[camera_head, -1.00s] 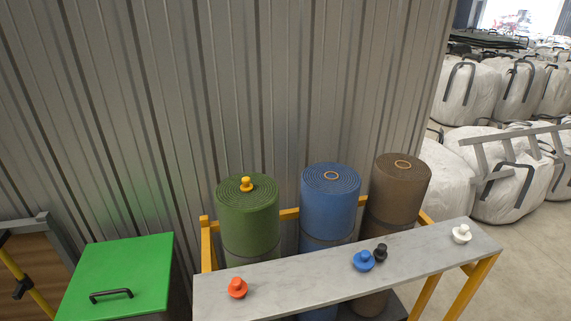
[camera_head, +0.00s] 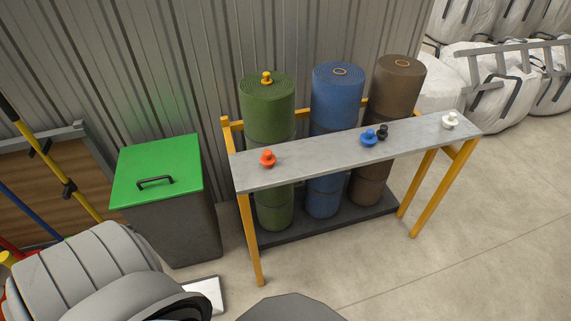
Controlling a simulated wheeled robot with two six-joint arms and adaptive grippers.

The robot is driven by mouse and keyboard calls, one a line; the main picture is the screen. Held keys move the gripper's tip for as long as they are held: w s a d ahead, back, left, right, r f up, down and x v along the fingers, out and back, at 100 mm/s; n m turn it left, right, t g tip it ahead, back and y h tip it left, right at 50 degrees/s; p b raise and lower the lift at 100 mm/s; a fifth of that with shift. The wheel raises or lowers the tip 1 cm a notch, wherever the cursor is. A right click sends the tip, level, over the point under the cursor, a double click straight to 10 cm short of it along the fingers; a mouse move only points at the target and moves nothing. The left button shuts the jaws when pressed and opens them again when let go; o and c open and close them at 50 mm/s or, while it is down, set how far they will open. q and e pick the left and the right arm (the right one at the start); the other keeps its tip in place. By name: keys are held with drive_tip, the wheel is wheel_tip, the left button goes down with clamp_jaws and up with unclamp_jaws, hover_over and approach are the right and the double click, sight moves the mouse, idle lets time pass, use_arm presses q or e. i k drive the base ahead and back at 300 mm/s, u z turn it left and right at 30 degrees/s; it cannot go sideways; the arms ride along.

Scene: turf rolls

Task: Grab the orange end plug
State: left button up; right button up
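The orange end plug (camera_head: 267,159) is a small knobbed red-orange piece. It stands on the left part of the grey shelf board (camera_head: 320,160) of a yellow-legged stand. Another plug, yellow-orange (camera_head: 267,78), sits in the top of the green roll (camera_head: 268,110) behind the board. A blue plug (camera_head: 368,138) and a black plug (camera_head: 383,131) stand close together right of the board's middle. A white plug (camera_head: 449,120) is at its right end. Neither of my grippers can be made out in the head view.
A blue roll (camera_head: 338,95) and a brown roll (camera_head: 398,85) stand beside the green one on a dark base (camera_head: 285,236). A green-lidded bin (camera_head: 160,170) is left of the stand. The floor right of the stand (camera_head: 490,230) is clear. White bulk bags (camera_head: 500,100) lie at upper right.

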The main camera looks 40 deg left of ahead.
sight(269, 159)
drive_tip(key=z, duration=0.3)
drive_tip(key=k, duration=0.35)
drive_tip(key=u, duration=1.2)
drive_tip(key=i, duration=0.95)
drive_tip(key=u, duration=1.15)
drive_tip(key=k, duration=1.1)
drive_tip(key=z, duration=1.5)
drive_tip(key=i, duration=0.5)
drive_tip(key=u, duration=0.05)
